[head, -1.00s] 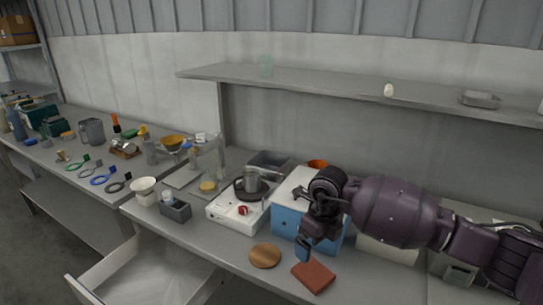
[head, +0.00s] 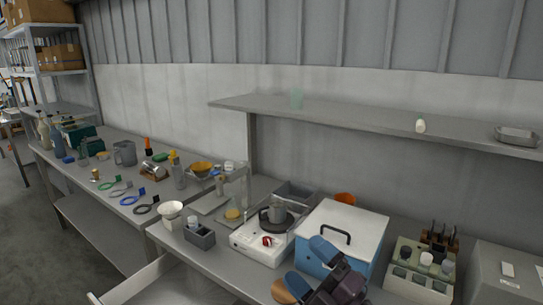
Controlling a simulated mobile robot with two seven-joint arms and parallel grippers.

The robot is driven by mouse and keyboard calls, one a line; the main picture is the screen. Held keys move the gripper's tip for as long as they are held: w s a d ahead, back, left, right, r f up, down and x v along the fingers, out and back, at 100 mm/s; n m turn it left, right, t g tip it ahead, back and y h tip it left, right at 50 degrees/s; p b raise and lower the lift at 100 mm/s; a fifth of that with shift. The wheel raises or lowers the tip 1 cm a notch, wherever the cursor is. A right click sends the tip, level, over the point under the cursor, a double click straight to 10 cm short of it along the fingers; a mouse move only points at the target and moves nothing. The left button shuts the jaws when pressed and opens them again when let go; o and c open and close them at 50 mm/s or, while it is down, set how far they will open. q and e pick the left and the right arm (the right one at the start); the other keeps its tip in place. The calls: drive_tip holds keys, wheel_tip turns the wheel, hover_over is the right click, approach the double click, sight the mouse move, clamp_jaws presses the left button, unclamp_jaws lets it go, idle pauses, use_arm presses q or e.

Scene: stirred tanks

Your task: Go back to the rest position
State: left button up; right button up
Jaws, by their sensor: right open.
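My right gripper (head: 320,268) is at the bottom of the head view, low in front of the blue box. Its blue-tipped fingers are apart with nothing between them. It partly covers a round wooden disc (head: 281,291) on the bench. My left gripper is not in view.
The blue box with a white lid (head: 345,227) stands behind my right gripper. A rack of vials (head: 419,272) stands right. An open drawer (head: 150,284) juts out front left. A shelf (head: 365,119) runs above.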

drive_tip(key=s+d+f+m+h, duration=0.2)
drive_tip(key=d+f+m+h, duration=0.3)
drive_tip(key=d+m+h, duration=0.45)
drive_tip(key=s+d+f+m+h, duration=0.3)
drive_tip(key=d+f+m+h, duration=0.2)
drive_tip(key=d+m+h, duration=0.4)
drive_tip(key=s+d+f+m+g+y, duration=0.1)
drive_tip(key=s+f+m+g, duration=0.2)
drive_tip(key=s+f+g, duration=0.5)
drive_tip(key=s+d+f+m+g+y, duration=0.1)
drive_tip(key=s+d+f+m+g, duration=0.2)
drive_tip(key=s, duration=0.9)
drive_tip(key=w+a+f+t, duration=0.1)
drive_tip(key=w+f+t, duration=0.6)
drive_tip(key=f, duration=0.3)
drive_tip(key=shift+w+a+t, duration=0.15)
drive_tip(key=shift+t, duration=0.15)
